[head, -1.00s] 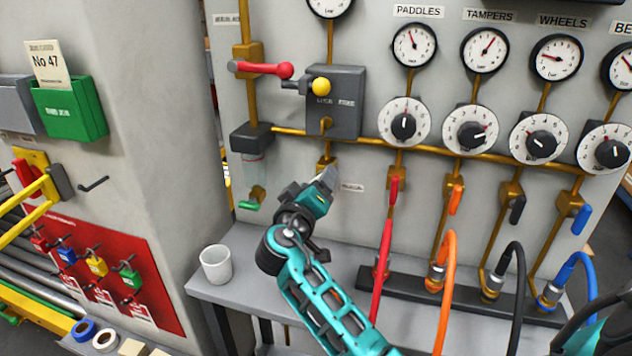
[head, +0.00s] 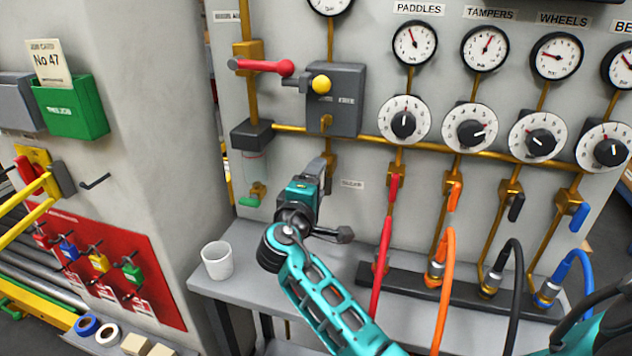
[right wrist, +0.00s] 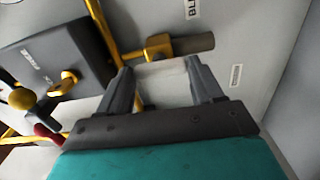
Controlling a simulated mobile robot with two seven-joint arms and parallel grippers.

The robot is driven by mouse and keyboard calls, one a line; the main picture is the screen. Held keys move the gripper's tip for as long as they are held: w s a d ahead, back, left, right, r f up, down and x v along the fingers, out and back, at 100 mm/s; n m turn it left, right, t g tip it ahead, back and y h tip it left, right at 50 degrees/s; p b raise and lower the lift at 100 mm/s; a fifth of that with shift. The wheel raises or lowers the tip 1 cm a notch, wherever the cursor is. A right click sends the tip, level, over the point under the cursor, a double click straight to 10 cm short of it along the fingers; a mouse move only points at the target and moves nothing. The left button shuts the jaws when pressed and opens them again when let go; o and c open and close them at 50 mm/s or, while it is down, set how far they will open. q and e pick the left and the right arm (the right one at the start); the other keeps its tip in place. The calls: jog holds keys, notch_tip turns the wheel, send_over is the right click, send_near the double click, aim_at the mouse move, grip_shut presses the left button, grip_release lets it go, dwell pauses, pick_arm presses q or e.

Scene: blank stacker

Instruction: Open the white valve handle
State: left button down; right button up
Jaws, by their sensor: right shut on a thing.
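The white valve handle shows as a pale bar (right wrist: 164,72) between the fingers in the right wrist view. It lies close to a brass valve body (right wrist: 157,45) on the grey panel. My right gripper (head: 328,163), which also shows in the right wrist view (right wrist: 166,72), is shut on this handle, one finger at each end of the pale part. In the head view the gripper points up at the panel below the grey valve box (head: 345,105) and hides the handle. My left gripper is not in view.
Red (head: 393,190), orange (head: 455,195), black (head: 516,207) and blue (head: 580,215) handles with hoses stand to the right. A red lever (head: 262,67) and a sight glass (head: 254,168) are to the left. A white cup (head: 217,260) stands on the grey shelf.

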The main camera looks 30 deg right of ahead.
jog(key=shift+r+n, duration=0.1)
jog(key=shift+n, duration=0.3)
jog(key=o, duration=1.1)
jog(key=shift+c, duration=0.2)
